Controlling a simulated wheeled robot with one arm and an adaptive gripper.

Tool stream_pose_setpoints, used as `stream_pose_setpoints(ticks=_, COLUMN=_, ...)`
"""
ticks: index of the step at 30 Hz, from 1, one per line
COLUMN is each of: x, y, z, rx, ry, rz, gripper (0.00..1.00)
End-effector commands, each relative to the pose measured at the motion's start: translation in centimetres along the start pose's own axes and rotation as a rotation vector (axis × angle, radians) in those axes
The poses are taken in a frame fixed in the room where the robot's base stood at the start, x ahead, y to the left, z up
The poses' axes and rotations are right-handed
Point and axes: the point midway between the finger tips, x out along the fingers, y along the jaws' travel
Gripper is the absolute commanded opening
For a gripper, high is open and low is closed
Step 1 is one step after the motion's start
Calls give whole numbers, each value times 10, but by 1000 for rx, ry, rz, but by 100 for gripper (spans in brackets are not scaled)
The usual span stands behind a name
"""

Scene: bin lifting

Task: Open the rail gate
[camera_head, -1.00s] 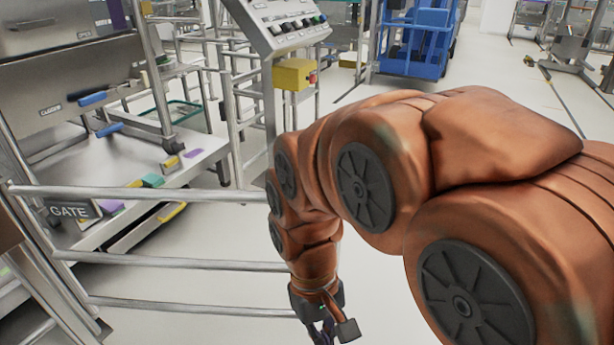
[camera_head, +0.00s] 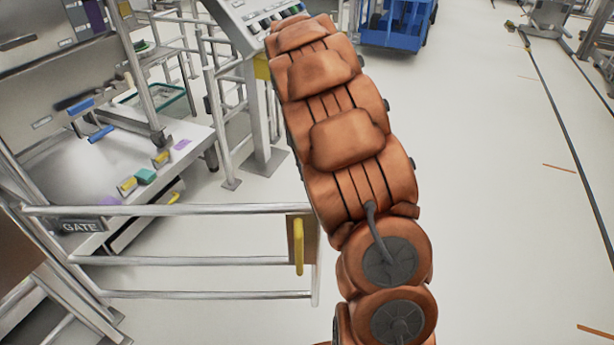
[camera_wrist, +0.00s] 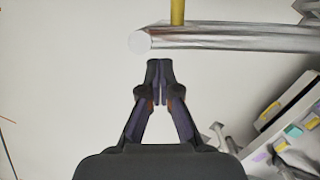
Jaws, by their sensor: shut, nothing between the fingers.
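The rail gate (camera_head: 180,210) is a set of silver horizontal tubes with a GATE sign (camera_head: 82,226) near its left end. At its right end is a brown plate with a yellow handle (camera_head: 299,246). My gripper is hidden in the head view, where only my arm shows to the right of the gate. In the wrist view my gripper (camera_wrist: 159,66) is shut and empty. Its tips point at a silver tube (camera_wrist: 230,38) with a round end, and a yellow bar (camera_wrist: 177,12) shows just beyond. I cannot tell whether the tips touch the tube.
A steel workbench (camera_head: 75,165) with coloured blocks stands behind the gate at left. A control panel (camera_head: 240,20) on a post and a blue cart (camera_head: 395,22) are further back. The floor (camera_head: 500,200) to the right is clear.

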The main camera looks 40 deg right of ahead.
Motion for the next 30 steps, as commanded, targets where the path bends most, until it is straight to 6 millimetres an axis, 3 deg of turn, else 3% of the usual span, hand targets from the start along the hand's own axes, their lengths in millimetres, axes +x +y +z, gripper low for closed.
stream_pose_setpoints(ticks=1, x=-14, y=5, z=-12, rx=8, ry=-2, rz=-8, gripper=0)
stream_pose_setpoints(ticks=6, x=-26, y=10, z=-47, rx=14, ry=-3, rz=-37, gripper=0)
stream_pose_setpoints(ticks=16, x=-30, y=12, z=-73, rx=11, ry=-10, rz=-69, gripper=0)
stream_pose_setpoints(ticks=23, x=-11, y=11, z=-74, rx=10, ry=-9, rz=-71, gripper=0)
stream_pose_setpoints(ticks=30, x=30, y=8, z=-73, rx=10, ry=-12, rz=-68, gripper=0)
